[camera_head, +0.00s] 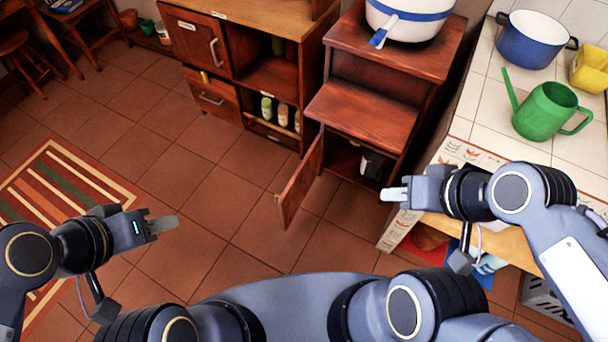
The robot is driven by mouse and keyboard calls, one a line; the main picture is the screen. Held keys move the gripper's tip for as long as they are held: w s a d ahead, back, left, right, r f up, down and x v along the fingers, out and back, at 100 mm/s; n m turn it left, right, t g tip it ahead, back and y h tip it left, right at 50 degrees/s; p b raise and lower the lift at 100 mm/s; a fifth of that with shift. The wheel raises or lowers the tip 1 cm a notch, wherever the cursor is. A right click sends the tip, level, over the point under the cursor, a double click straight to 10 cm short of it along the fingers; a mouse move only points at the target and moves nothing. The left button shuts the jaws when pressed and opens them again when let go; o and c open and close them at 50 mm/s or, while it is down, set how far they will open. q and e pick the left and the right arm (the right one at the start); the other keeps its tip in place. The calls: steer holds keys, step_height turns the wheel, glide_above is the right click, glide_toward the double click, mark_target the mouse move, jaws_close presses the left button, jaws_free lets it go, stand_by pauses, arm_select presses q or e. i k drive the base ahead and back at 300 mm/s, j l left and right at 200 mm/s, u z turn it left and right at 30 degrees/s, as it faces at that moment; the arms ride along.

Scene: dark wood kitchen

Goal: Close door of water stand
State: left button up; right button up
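The water stand (362,112) is a dark reddish wood cabinet with a stepped top at the upper middle. Its door (300,186) stands open, swung out toward me from the left side of the lower compartment. A dark item with a pale part (372,164) shows inside. My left gripper (165,226) is at the lower left, over the floor, well apart from the door. My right gripper (394,194) is to the right of the door, in front of the compartment's right side.
A white pot with a blue band (408,18) stands on the water stand. A tiled counter (482,128) at right holds a green watering can (546,110) and a blue pot (534,42). A wooden cabinet (262,62) stands at left of the stand. The floor before the door is clear.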

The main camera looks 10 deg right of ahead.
mark_target(290, 201)
steer(key=j+z, duration=0.15)
steer(key=z, duration=0.25)
steer(key=j+z, duration=0.2)
steer(key=z, duration=0.15)
steer(key=j+z, duration=0.2)
steer(key=z, duration=0.2)
steer(key=k+j+z, duration=0.15)
steer(key=j, duration=0.3)
steer(key=j+z, duration=0.15)
steer(key=j, duration=0.25)
steer(key=k+j+z, duration=0.15)
steer(key=j, duration=0.25)
steer(key=k+j+z, duration=0.15)
steer(key=j, duration=0.25)
steer(key=i+j+z, duration=0.15)
steer(key=j, duration=0.3)
steer(key=j+z, duration=0.15)
steer(key=j, duration=0.3)
steer(key=i+j+z, duration=0.2)
steer(key=j, duration=0.3)
steer(key=k, duration=0.1)
